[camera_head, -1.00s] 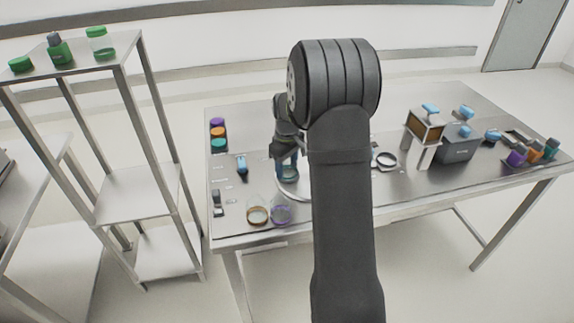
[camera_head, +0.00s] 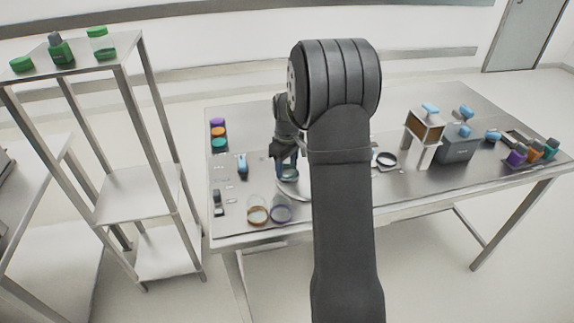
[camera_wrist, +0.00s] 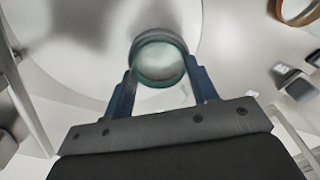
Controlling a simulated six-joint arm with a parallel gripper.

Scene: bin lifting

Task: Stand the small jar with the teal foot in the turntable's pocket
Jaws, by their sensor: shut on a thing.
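My gripper (camera_wrist: 162,85) is shut on the small clear jar with the teal foot (camera_wrist: 160,62), its blue fingers on either side of the jar. In the head view my gripper (camera_head: 286,165) and the jar (camera_head: 289,174) are low over the turntable, partly hidden by my own arm. The turntable (camera_wrist: 65,60) is a pale round disc under the jar in the wrist view; its edge (camera_head: 305,197) shows in the head view beside my arm. I cannot tell whether the jar touches the turntable, and its pocket is hidden.
Jars with an orange foot (camera_head: 257,216) and a purple foot (camera_head: 281,213) stand at the table's front edge. Purple, orange and teal lids (camera_head: 218,132) lie at the back left. A grey box (camera_head: 456,143) and a stand (camera_head: 425,130) are on the right.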

